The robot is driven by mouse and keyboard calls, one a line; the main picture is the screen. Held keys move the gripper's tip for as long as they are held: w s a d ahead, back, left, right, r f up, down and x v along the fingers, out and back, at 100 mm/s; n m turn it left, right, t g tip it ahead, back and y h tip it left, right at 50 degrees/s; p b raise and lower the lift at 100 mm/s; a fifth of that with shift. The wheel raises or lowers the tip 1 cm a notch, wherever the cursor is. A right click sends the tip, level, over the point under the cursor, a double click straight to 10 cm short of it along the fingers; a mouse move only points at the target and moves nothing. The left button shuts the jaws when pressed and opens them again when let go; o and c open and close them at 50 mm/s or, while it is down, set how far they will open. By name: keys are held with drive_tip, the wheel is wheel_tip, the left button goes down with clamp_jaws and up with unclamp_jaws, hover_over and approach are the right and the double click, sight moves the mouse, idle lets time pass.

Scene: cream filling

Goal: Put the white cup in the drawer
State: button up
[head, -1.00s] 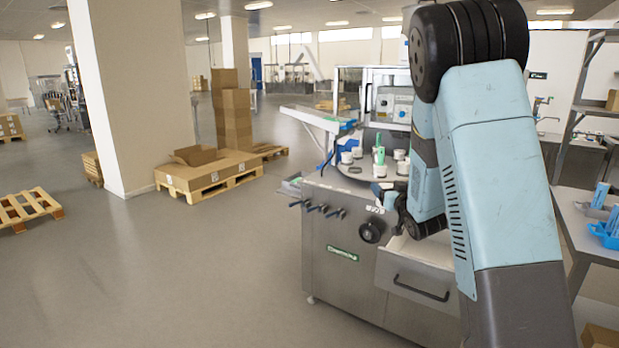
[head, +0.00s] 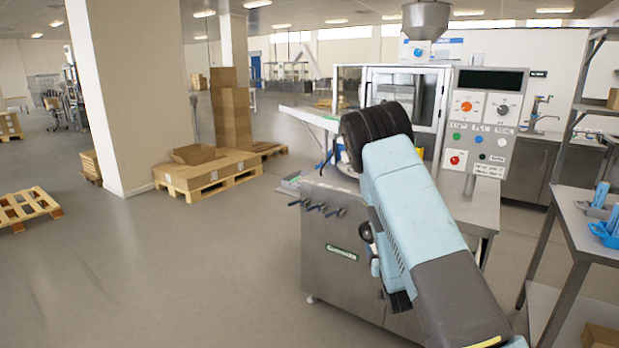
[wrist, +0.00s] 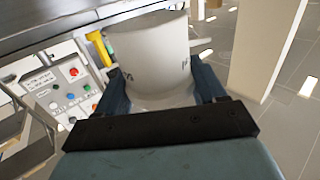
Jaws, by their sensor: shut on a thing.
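The white cup (wrist: 150,55) fills the upper middle of the wrist view, tilted a little, between the two dark fingers of my gripper (wrist: 160,82). The gripper is shut on it. In the head view the cup and the fingers are hidden behind my arm. The drawer at the front of the steel machine (head: 335,262) is also hidden behind my arm now. How far it stands open cannot be told now.
The machine's control panel (head: 481,128) stands upright right of my arm, and it also shows in the wrist view (wrist: 66,88). A steel table (head: 568,228) with blue items is at the right. Boxes on a pallet (head: 208,175) stand left. Floor before the machine is clear.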

drive_tip(key=shift+m+h, duration=0.3)
drive_tip(key=shift+h, duration=0.2)
drive_tip(key=f, duration=0.1)
drive_tip(key=s+f, duration=0.1)
drive_tip(key=f, duration=0.1)
drive_tip(key=s+f, duration=0.1)
drive_tip(key=shift+s+d+f, duration=0.1)
drive_tip(key=shift+d+f, duration=0.15)
drive_tip(key=shift+d, duration=0.1)
drive_tip(key=shift+s+f, duration=0.1)
drive_tip(key=shift+f, duration=0.05)
drive_tip(key=shift+a, duration=0.1)
